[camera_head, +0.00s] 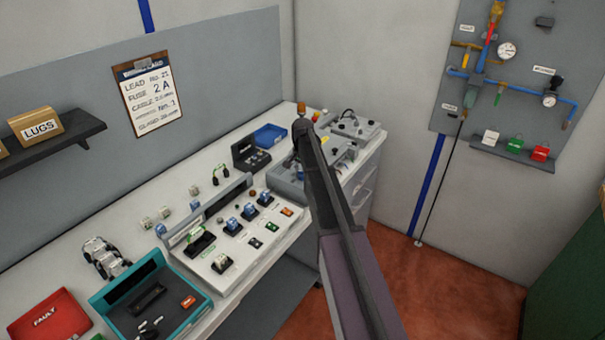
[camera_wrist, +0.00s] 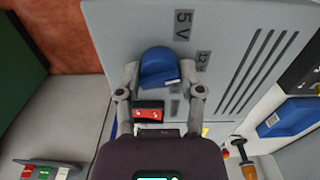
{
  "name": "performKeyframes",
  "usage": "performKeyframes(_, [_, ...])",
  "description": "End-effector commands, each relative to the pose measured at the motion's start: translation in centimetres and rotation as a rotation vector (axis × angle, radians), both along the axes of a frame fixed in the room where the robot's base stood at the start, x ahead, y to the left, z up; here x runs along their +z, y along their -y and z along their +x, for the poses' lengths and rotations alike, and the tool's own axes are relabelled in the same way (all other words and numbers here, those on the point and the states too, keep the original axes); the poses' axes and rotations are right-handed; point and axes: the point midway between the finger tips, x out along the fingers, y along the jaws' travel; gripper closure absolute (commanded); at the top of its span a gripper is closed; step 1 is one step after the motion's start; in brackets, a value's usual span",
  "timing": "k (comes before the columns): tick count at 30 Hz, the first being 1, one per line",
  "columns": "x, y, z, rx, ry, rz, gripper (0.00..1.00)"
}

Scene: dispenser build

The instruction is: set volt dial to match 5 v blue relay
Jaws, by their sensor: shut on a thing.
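The volt dial is a blue knob (camera_wrist: 158,62) on the face of a grey supply unit (camera_wrist: 115,25) in the wrist view. A "5 V" label (camera_wrist: 183,25) sits above and right of the knob, and a "12 V" label (camera_wrist: 203,62) lies to its right. My gripper (camera_wrist: 160,78) is shut on the knob, one finger on each side. Which mark the knob points at is unclear. In the head view my arm hides the gripper and knob near the grey unit (camera_head: 290,187). Several blue relays (camera_head: 248,211) sit on the bench panel.
A red rocker switch (camera_wrist: 148,111) is just below the knob, between my fingers. A blue tray (camera_head: 269,135) and a black box (camera_head: 250,154) stand behind on the white bench. A teal tray (camera_head: 205,306) is at the front. The red floor right of the bench is clear.

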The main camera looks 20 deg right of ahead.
Motion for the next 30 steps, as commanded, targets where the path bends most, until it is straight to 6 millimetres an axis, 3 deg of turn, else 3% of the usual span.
performKeyframes(18, [-0.04,-0.01,-0.13,0.559,-0.003,0.000,0.98])
performKeyframes(30, [-0.04,-0.01,-0.16,0.736,-0.003,0.000,0.98])
